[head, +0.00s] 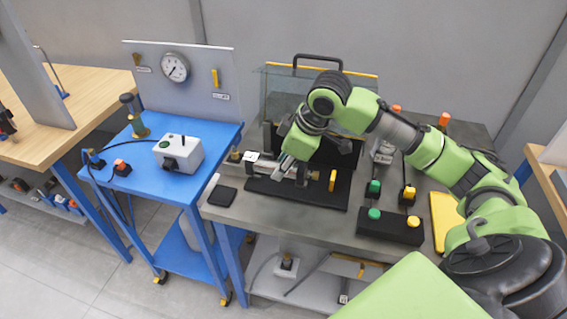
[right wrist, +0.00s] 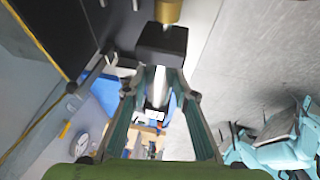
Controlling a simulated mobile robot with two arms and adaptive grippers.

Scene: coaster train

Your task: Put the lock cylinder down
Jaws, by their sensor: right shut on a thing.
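My right gripper (head: 284,168) reaches in from the right over the black mat (head: 312,198) on the grey bench. In the right wrist view its two fingers (right wrist: 162,62) close together at a dark block. A brass piece (right wrist: 168,11) shows just beyond that block, and a silver shaft shows between the fingers; I take these as the lock cylinder, held in the gripper. The fingers hide much of it in the head view, and I cannot tell whether it touches anything below. My left gripper is not in view.
A black pad (head: 222,195) lies at the bench's front left. A button box (head: 390,227) and yellow plate (head: 445,218) are at right. A blue table (head: 140,175) adjoins on the left.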

